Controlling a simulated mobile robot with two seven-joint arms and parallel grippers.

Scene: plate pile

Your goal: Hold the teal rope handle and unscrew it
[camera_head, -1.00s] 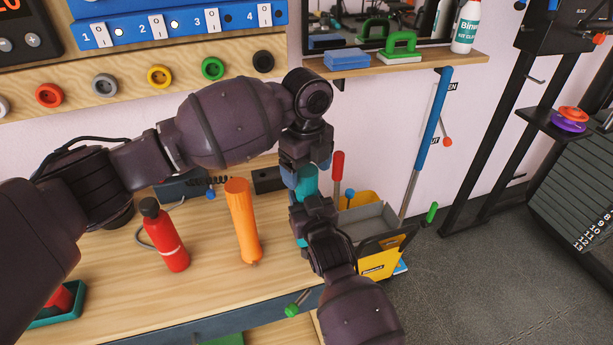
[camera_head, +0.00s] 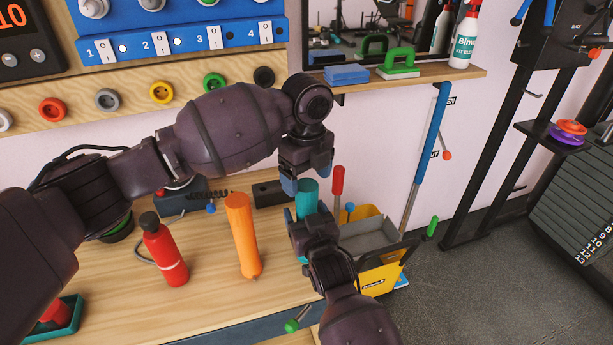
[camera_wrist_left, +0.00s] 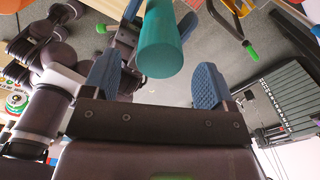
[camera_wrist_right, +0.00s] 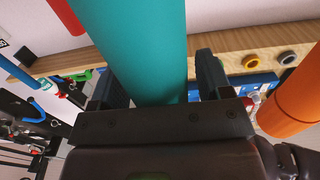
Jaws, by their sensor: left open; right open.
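The teal handle (camera_head: 306,196) is a smooth upright cylinder near the bench's right end. My left gripper (camera_head: 306,178) is open just above its top. In the left wrist view, the handle's round end (camera_wrist_left: 160,52) shows beyond and between the spread blue fingertips (camera_wrist_left: 157,80), apart from them. My right gripper (camera_head: 300,225) is open around the handle's lower part. In the right wrist view, the handle (camera_wrist_right: 152,45) runs between the two fingers (camera_wrist_right: 155,75).
An orange cylinder (camera_head: 242,235) and a red bottle (camera_head: 164,250) stand left of the handle. A red-handled tool (camera_head: 338,180) and a yellow-and-grey bin (camera_head: 385,272) are close on the right. A wooden shelf (camera_head: 440,78) is above. Open floor lies farther right.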

